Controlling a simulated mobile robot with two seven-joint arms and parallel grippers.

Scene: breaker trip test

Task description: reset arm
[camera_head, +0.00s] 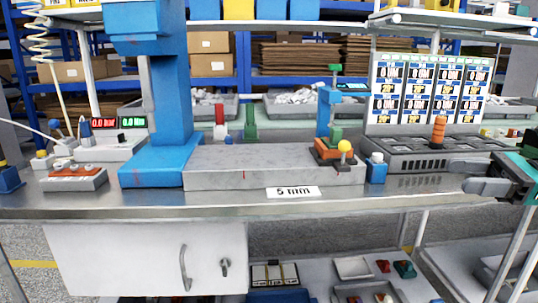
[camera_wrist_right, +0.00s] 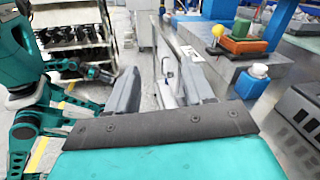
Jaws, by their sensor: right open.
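My right gripper (camera_head: 466,177) is open and empty above the bench's right end. In the right wrist view its two grey fingers (camera_wrist_right: 160,88) stand apart with nothing between them. The likely test arm (camera_head: 343,147), a short lever with a yellow ball knob, stands on an orange and green block at the grey slab's right end, left of my gripper and apart from it. The knob (camera_wrist_right: 218,31) also shows in the right wrist view. A teal arm of mine with a small grey end (camera_wrist_right: 103,74) shows there, too small to read.

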